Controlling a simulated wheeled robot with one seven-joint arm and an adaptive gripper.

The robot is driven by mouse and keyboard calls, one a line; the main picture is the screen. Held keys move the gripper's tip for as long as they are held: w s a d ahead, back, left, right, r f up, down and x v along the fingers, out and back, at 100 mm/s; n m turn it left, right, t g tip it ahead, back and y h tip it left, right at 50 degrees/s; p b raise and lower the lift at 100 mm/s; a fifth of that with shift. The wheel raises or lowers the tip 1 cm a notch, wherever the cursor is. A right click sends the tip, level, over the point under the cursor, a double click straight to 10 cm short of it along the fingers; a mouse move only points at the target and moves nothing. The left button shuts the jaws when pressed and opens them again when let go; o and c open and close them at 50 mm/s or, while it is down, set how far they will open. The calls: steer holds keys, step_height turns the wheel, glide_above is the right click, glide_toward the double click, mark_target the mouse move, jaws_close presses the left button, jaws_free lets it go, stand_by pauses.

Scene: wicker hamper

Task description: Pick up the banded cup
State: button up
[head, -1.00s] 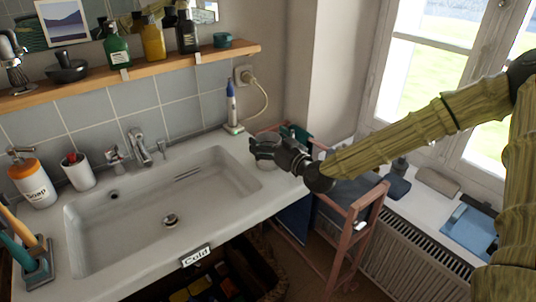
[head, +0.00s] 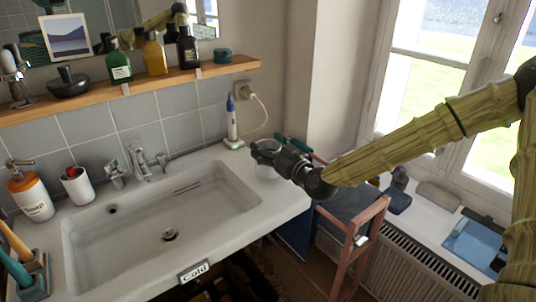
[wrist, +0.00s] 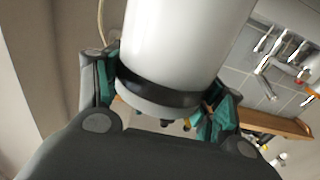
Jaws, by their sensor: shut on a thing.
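The banded cup (wrist: 185,42) fills the upper middle of the wrist view: a smooth white body with a black band around it near one end. My gripper's dark fingers with teal pads are on both sides of it, shut on it at the banded end.
The white basin (head: 250,222) has a tap (head: 138,160), a soap bottle (head: 31,190) and a red-and-white tumbler (head: 77,186). An electric toothbrush (head: 232,120) stands behind my gripper. A wooden shelf (head: 160,80) holds bottles above. A pinkish wooden chair (head: 350,240) stands at the right.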

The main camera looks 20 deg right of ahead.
steer(key=s+d+r+p, duration=0.1)
steer(key=s+r+p, duration=0.1)
steer(key=s, duration=1.4)
steer(key=shift+d+r+p, duration=0.15)
steer(key=shift+r+p, duration=0.15)
steer(key=shift+p, duration=0.05)
steer(key=o, duration=0.7)
steer(key=c, duration=0.4)
